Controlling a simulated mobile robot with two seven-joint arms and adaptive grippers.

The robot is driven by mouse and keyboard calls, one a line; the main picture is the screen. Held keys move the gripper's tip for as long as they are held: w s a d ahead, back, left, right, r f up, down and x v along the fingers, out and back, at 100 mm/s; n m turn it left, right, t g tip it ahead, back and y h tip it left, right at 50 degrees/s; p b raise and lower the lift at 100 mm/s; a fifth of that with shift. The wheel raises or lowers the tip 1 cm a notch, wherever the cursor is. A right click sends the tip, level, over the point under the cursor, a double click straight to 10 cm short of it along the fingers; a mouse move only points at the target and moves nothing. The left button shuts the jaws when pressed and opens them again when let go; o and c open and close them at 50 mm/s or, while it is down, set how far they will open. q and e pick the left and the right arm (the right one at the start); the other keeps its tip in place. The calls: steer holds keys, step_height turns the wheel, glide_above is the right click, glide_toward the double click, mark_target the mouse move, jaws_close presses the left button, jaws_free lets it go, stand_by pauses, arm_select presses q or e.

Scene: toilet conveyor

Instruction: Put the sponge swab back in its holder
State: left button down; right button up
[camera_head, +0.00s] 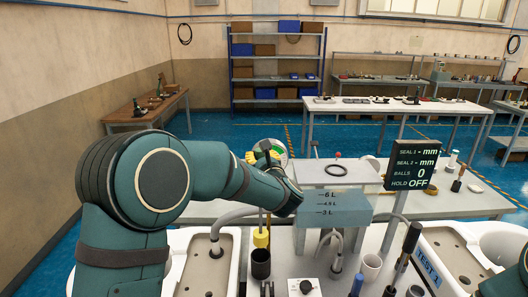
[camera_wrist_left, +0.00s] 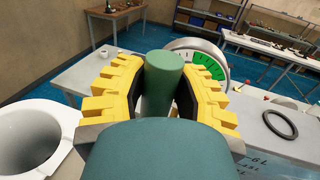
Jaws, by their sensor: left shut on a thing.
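My left gripper (camera_wrist_left: 160,85) has yellow ribbed fingers shut on a green cylindrical handle in the left wrist view. In the head view, the left gripper (camera_head: 264,156) is partly hidden behind my forearm. Below the forearm, a thin stem leads down to a yellow sponge head (camera_head: 261,238), which looks like the lower end of the sponge swab (camera_wrist_left: 162,72). A black cup-shaped holder (camera_head: 260,265) stands just below the sponge in the picture. The sponge looks upright over its mouth; I cannot tell whether they touch. My right gripper is out of view.
A grey-blue tank (camera_head: 335,208) with litre marks stands to the right, near a display (camera_head: 411,167) reading HOLD OFF. White toilet bowls (camera_head: 210,255) flank the centre. Hoses and cups crowd the front.

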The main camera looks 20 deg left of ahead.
arm_select(q)
steer(key=shift+s+f+b, duration=0.2)
steer(key=shift+f+b, duration=0.25)
steer(key=shift+f, duration=0.3)
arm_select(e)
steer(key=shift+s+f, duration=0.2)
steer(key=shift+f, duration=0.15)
arm_select(q)
steer(key=shift+f+b, duration=0.55)
steer(key=shift+f, duration=0.7)
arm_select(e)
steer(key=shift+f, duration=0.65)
arm_select(q)
steer(key=shift+w+f+b, duration=0.1)
steer(key=shift+f+b, duration=0.4)
steer(key=shift+b, duration=0.1)
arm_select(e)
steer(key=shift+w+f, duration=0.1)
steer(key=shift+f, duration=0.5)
arm_select(q)
steer(key=shift+f, duration=0.15)
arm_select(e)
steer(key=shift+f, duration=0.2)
